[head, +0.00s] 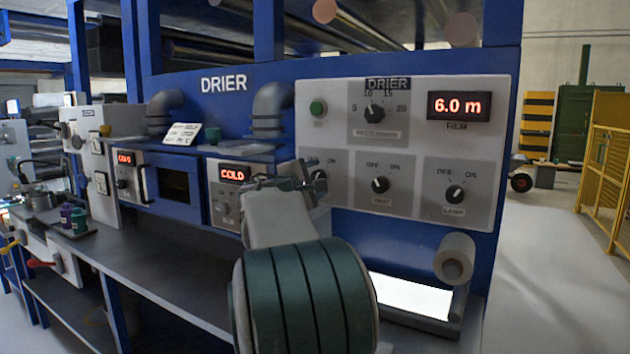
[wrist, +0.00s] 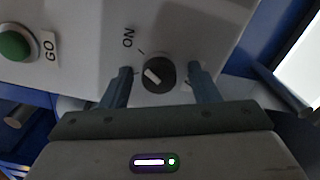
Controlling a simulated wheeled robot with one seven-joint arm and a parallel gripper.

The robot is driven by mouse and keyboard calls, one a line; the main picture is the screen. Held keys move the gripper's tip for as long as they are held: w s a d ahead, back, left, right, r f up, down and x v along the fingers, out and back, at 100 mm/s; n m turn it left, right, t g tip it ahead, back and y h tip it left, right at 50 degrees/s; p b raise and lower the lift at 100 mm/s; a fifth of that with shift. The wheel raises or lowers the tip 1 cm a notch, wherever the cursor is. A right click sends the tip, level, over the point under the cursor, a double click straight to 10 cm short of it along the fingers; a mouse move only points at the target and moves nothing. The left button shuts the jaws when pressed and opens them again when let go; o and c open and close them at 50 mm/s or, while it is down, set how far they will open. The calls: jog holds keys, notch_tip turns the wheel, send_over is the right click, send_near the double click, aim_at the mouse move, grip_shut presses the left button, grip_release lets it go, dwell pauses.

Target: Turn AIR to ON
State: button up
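The AIR label is not readable in either view. In the wrist view a dark round knob (wrist: 159,74) with a short slanted white mark sits between the two fingers of my gripper (wrist: 160,80). An ON label (wrist: 128,37) and a small tick show above and left of it. My gripper is open, with a gap on each side of the knob. In the head view my gripper (head: 290,182) is at the lower left switch of the grey DRIER panel (head: 420,130), and it partly hides that knob (head: 320,177).
A green button (head: 318,108), marked GO in the wrist view (wrist: 15,46), is above the switch. The HEAT knob (head: 380,185) and the LAMP knob (head: 455,193) are to the right. A COLD display unit (head: 225,190) stands at left. A roller (head: 455,257) juts out below the panel.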

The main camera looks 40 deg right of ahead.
jog(key=b+v, duration=0.1)
jog(key=v, duration=1.3)
jog(key=shift+d+f, duration=0.1)
